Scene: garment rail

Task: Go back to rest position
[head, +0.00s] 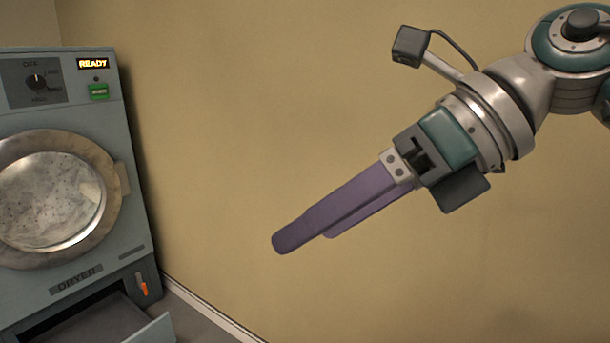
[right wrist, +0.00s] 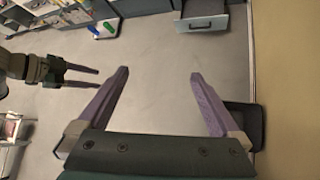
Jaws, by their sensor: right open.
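My right gripper (head: 302,238) hangs in the air in front of the tan wall, pointing down and to the left, with long purple fingers. In the right wrist view, its fingers (right wrist: 160,73) are spread wide with only floor between them, so it is open and empty. My left gripper (right wrist: 98,78) shows at the left of the right wrist view, with its two purple fingers apart and nothing seen between them. It is not in the head view.
A grey-blue dryer (head: 75,280) with a round door and a lit READY sign stands at left, apart from my right gripper. Its bottom drawer (head: 152,331) is pulled out. A white tray (right wrist: 104,29) with green and blue items lies far off. The floor (right wrist: 160,110) between is clear.

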